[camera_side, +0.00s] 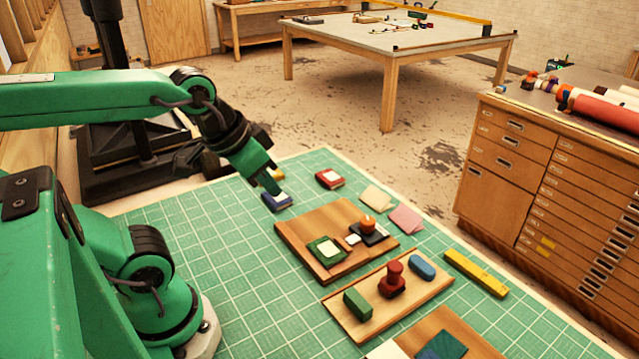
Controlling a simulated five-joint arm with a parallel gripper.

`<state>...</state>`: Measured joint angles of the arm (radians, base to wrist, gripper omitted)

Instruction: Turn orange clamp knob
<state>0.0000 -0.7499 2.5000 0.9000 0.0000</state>
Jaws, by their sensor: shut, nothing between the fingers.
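The orange clamp knob (368,223) sits on a dark block (369,235) at the right part of a wooden board (300,228) on the green cutting mat. My gripper (271,186) is green and shut, with nothing seen in it. It hangs above the mat, up and left of the board and well apart from the knob, near a blue block (277,201). The fingertips are small in this view.
A green-framed piece (326,251) and a small white block lie left of the knob. A wooden tray (343,310) in front holds a dark red knob (392,280), a green block and a blue piece. Coloured pads and a yellow bar (476,272) lie to the right.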

